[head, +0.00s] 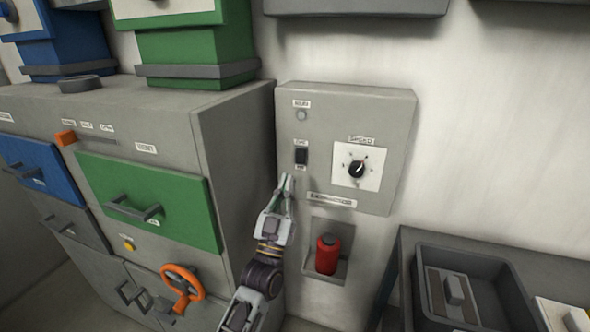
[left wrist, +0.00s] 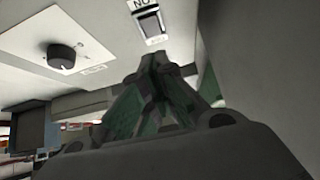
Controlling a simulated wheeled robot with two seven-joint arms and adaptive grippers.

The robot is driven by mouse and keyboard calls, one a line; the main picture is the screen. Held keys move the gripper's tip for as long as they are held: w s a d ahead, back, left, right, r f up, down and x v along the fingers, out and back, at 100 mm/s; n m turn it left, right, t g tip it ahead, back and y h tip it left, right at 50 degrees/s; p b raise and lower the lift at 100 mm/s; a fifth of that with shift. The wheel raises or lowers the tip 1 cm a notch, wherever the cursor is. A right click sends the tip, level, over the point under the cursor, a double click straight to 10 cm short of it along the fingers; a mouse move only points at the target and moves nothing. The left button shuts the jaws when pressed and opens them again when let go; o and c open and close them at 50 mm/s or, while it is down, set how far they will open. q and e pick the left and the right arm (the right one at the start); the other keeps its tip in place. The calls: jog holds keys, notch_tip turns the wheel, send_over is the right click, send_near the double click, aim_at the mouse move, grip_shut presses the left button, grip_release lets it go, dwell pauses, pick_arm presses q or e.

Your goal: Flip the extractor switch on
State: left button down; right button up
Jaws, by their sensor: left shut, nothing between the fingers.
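The extractor switch (head: 301,157) is a small black rocker on a grey wall panel (head: 318,97), in the head view's middle. It also shows in the left wrist view (left wrist: 151,25), near the top, below a label that appears upside down. Which way the rocker is set is too small to tell. My left gripper (head: 287,180) is shut and empty, its fingertips just below and left of the switch. In the left wrist view its green-padded fingers (left wrist: 157,62) point toward the switch, with a small gap showing in the picture. My right gripper is not in view.
The panel carries a speed knob (head: 356,169) right of the switch and a round lamp (head: 301,115) above. A red cylinder (head: 327,255) sits in a recess below. A grey cabinet (head: 232,130) stands close on the left. A dark tray (head: 505,268) lies at lower right.

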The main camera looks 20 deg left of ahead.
aim_at(300, 153)
pick_arm(q)
jog(key=shift+w+d+r, duration=0.1)
jog(key=shift+w+r, duration=0.15)
jog(key=shift+w, duration=0.75)
jog(key=shift+w+a+r, duration=0.1)
jog(key=shift+w+r, duration=0.15)
jog(key=shift+w, duration=0.75)
jog(key=shift+w+d+r, duration=0.1)
jog(key=shift+w+r, duration=0.15)
jog(key=shift+w, duration=0.75)
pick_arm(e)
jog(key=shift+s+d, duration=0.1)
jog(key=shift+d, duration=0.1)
pick_arm(q)
jog(key=shift+f, duration=0.1)
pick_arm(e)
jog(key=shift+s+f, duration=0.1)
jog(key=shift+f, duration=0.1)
pick_arm(q)
jog(key=shift+w, duration=0.1)
